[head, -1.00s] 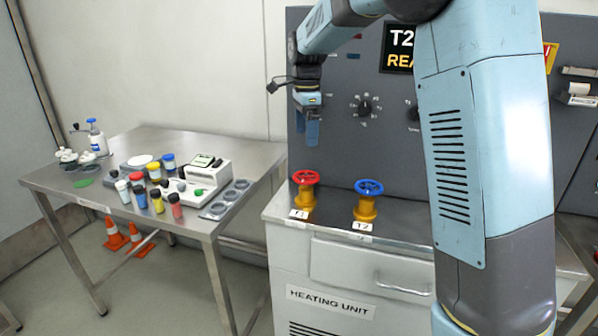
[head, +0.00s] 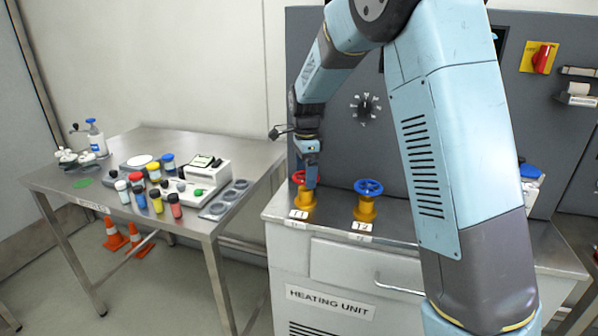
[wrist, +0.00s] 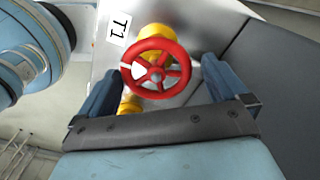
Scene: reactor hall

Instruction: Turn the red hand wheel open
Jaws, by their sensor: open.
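The red hand wheel (head: 299,177) sits on a yellow valve body (head: 304,199) labelled T1, at the left end of the heating unit's steel top. My gripper (head: 309,170) points down at the wheel and partly hides it in the head view. In the wrist view the red wheel (wrist: 156,68) shows whole, between and a little beyond the two blue fingers. My gripper (wrist: 160,85) is open there, one finger on each side of the wheel. I cannot tell whether either finger touches the rim.
A blue hand wheel (head: 369,187) on a yellow valve labelled T2 stands close to the right. A grey panel with a black dial (head: 365,107) rises behind. A steel table (head: 150,136) with bottles and instruments stands at the left.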

